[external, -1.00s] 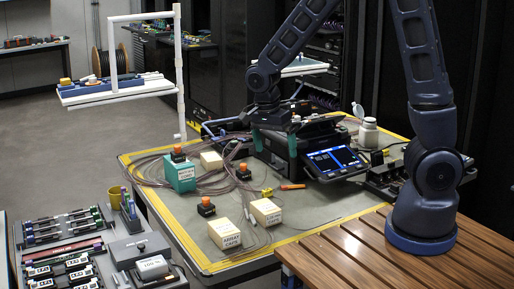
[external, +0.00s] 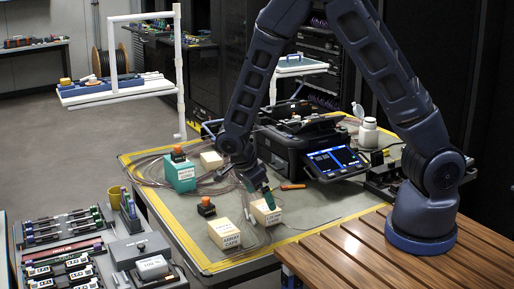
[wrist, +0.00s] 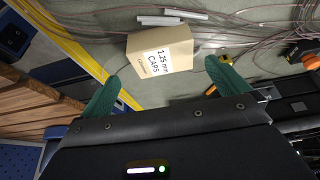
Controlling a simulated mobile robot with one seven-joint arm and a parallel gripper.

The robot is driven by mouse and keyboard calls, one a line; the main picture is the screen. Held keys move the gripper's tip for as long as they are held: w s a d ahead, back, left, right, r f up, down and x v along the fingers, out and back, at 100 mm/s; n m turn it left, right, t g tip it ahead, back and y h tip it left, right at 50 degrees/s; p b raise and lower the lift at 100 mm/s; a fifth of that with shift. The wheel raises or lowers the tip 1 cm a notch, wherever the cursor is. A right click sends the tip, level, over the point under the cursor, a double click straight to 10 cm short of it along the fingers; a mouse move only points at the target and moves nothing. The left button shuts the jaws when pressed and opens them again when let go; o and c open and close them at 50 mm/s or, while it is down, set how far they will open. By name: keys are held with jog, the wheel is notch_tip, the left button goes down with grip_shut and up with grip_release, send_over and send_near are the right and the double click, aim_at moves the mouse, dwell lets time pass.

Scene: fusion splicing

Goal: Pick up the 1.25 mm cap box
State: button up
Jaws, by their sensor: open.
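The 1.25 mm cap box (external: 263,216) is a small cream box standing on the work mat, right of another cream box. In the wrist view the cap box (wrist: 160,50) shows its white label reading "1.25 mm CAPS". My gripper (external: 268,197) has green fingers and is just above and beside the box in the external view. In the wrist view my gripper (wrist: 162,73) is open, one finger to each side, with the box ahead between and beyond the fingertips. The fingers do not appear to grip it.
A second cream caps box (external: 224,235) stands to the left, with a black and orange piece (external: 206,207) behind it. A green box (external: 180,176) and a cream box (external: 211,160) stand farther back. Loose fibres lie around them. The splicer (external: 335,160) is at the right.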

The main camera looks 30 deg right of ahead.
aim_at(265, 206)
jog(key=shift+x, duration=3.15)
jog(key=shift+w, duration=0.15)
jog(key=shift+c, duration=0.2)
jog(key=c, duration=0.9)
jog(key=shift+o, duration=0.2)
jog(key=shift+r, duration=0.1)
